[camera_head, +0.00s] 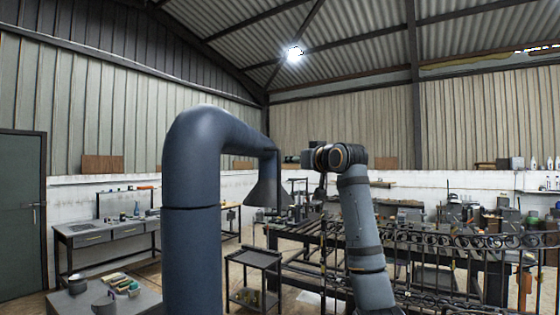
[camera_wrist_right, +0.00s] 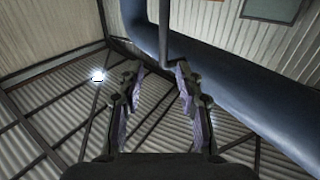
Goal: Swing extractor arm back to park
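The blue-grey extractor arm (camera_head: 195,200) rises as a thick duct left of centre in the head view. It bends over to the right and ends in a flared hood (camera_head: 267,190). My right gripper (camera_wrist_right: 158,80) is open in the right wrist view, with its two fingers apart. A thin bluish rod (camera_wrist_right: 163,35) reaches down the picture toward the gap between the fingertips; I cannot tell whether it touches them. The large blue duct (camera_wrist_right: 225,85) passes diagonally behind the right finger. In the head view my right arm stands right of the hood. My left gripper is not in view.
A long dark work table (camera_head: 325,265) and an ornate scroll gate (camera_head: 460,243) stand behind and right of my right arm. A small dark trolley (camera_head: 253,258) is below the hood. A bench (camera_head: 100,235) stands at the left wall. The air above the table is open.

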